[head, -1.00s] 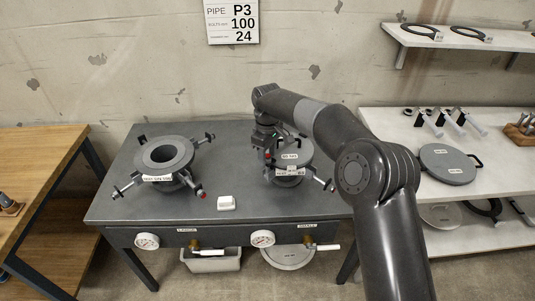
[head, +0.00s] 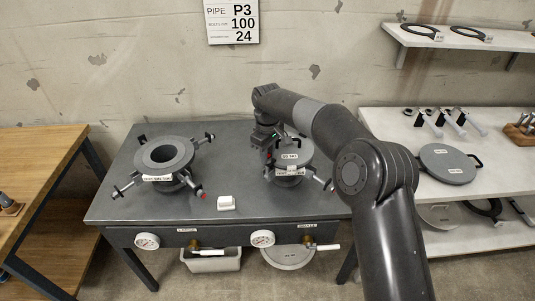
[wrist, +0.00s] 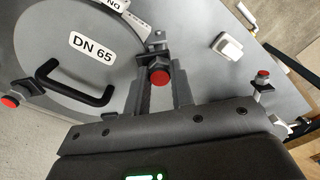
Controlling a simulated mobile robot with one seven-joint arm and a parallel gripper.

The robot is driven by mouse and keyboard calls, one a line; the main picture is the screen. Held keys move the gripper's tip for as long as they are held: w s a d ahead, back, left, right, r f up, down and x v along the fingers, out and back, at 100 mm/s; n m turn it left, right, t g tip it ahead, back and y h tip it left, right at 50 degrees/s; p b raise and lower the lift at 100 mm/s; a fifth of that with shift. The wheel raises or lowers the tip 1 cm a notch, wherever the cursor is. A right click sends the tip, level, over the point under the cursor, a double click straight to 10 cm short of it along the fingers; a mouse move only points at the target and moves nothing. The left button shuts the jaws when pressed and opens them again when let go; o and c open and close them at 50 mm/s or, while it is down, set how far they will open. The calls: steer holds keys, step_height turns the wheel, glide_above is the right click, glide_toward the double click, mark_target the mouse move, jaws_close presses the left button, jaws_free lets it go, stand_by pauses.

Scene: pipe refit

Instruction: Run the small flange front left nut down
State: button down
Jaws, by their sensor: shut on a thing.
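The small flange (head: 290,178) stands on the right half of the grey bench, topped by a grey cover labelled DN 65 (head: 292,157). My gripper (head: 268,165) reaches down at the flange's left side. In the wrist view the cover (wrist: 60,25) shows its black handle and label. My gripper (wrist: 160,88) points at the cover's edge, its two fingers shut on a red-ended nut (wrist: 160,75), the front left one, on its bolt. Another red-ended nut (wrist: 25,90) shows at the cover's far side. How far the held nut sits down its thread cannot be told.
The large flange (head: 163,158), with several swing bolts spread outward, stands on the bench's left. A white block (head: 226,203) lies between the flanges. Gauges (head: 262,239) and valve handles line the front edge. A shelf table (head: 430,200) with a cover stands right.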

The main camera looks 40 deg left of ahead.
steer(key=m, duration=0.3)
steer(key=shift+m, duration=0.4)
steer(key=c, duration=1.2)
jaws_free()
steer(key=shift+c, duration=0.2)
steer(key=shift+r, duration=0.1)
step_height(320, 180, up, 11)
